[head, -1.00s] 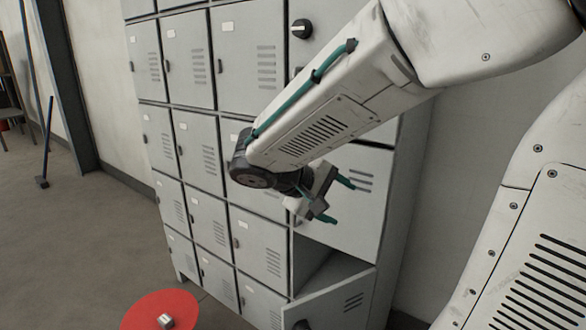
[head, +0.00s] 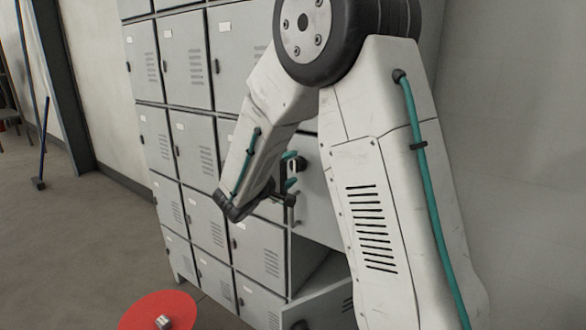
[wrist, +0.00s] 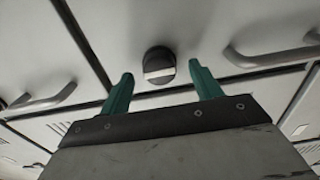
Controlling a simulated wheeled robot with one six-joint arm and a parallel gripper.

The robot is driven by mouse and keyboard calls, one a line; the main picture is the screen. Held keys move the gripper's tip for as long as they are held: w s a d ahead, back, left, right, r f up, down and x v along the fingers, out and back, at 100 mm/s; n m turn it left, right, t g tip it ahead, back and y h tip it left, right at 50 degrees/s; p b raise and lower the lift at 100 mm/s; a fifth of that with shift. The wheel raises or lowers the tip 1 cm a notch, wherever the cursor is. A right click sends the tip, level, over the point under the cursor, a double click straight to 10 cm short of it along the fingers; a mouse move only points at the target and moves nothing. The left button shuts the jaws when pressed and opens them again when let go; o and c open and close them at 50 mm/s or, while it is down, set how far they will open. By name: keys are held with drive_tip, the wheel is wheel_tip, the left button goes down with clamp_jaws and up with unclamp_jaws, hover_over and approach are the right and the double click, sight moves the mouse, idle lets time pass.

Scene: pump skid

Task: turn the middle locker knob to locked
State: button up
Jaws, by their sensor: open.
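The middle knob is a round black knob (wrist: 158,66) with a pale bar across its face, on a grey locker door. In the wrist view the bar lies nearly level across the picture. My gripper (wrist: 161,72) is open, with one teal finger on each side of the knob. The fingertips look apart from it; how far short of it they are I cannot tell. In the head view my gripper (head: 292,169) is at the right locker column, facing the door, and partly hides the knob there.
Grey lockers (head: 185,60) fill the middle. Below my gripper a locker door (head: 318,305) stands open and juts out. Door handles (wrist: 275,52) flank the knob in the wrist view. A red disc (head: 160,308) is low in front. Open floor lies left.

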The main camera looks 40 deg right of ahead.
drive_tip(key=shift+x, duration=0.8)
drive_tip(key=c, duration=1)
